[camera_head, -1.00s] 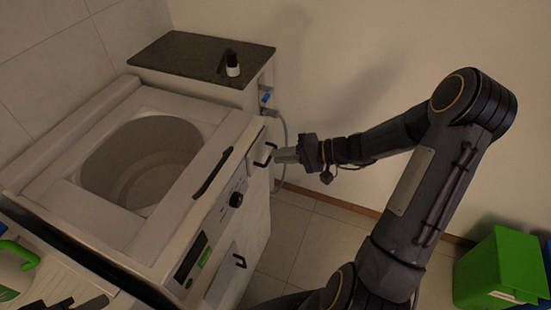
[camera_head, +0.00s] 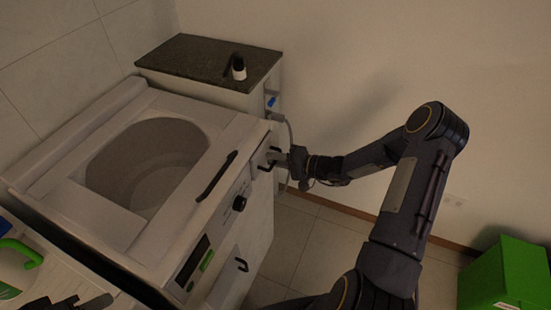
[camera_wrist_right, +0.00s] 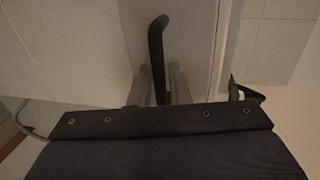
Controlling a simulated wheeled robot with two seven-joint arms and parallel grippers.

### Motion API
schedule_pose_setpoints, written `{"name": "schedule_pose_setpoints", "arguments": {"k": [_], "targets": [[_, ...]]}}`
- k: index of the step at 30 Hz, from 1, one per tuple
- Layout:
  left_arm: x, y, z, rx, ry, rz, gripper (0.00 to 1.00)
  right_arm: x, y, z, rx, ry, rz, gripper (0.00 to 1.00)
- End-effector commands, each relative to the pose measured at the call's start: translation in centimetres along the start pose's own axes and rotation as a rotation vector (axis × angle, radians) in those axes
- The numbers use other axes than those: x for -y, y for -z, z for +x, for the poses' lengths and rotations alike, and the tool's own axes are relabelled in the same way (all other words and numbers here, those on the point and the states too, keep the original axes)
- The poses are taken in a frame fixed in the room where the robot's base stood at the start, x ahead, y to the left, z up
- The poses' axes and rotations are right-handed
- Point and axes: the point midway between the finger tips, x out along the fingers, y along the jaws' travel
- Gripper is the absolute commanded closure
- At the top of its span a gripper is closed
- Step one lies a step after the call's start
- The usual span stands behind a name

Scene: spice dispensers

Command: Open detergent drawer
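The detergent drawer is in the upper right of the white washing machine's front (camera_head: 225,225), and it looks shut. Its black handle (camera_head: 264,167) is partly covered by my right gripper (camera_head: 278,160). In the right wrist view the handle (camera_wrist_right: 157,45) runs between the two grey fingers of the right gripper (camera_wrist_right: 161,82). The fingers stand apart on either side of it, with a small gap showing on the right. Part of my left gripper (camera_head: 70,303) shows at the bottom left edge, too cut off to read.
A dark-topped cabinet (camera_head: 195,60) with a small bottle (camera_head: 239,69) stands behind the washer. The washer also has a long black handle (camera_head: 216,178), a knob (camera_head: 239,203) and a lower handle (camera_head: 241,264). A green box (camera_head: 505,275) is at the right. The floor between is clear.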

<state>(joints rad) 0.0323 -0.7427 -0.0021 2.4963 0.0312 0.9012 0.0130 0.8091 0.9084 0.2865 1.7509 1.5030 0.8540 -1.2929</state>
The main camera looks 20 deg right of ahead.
Motion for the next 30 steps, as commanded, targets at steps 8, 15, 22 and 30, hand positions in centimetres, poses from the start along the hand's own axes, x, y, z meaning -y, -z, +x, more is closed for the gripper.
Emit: {"name": "schedule_pose_setpoints", "arguments": {"k": [8, 15, 22, 30], "targets": [[0.0, 0.0, 0.0, 0.000, 0.000, 0.000, 0.62, 0.0, 0.0, 0.0, 0.000, 0.000, 0.000, 0.91], [0.0, 0.0, 0.0, 0.000, 0.000, 0.000, 0.62, 0.0, 0.0, 0.0, 0.000, 0.000, 0.000, 1.00], [0.3, -0.3, 0.7, 0.000, 0.000, 0.000, 0.62, -0.6, 0.2, -1.2, -0.005, -0.001, -0.001, 1.00], [1.4, -1.6, 3.1, 0.000, 0.000, 0.000, 0.62, -2.1, 0.2, -7.7, -0.005, -0.002, -0.003, 1.00]]}}
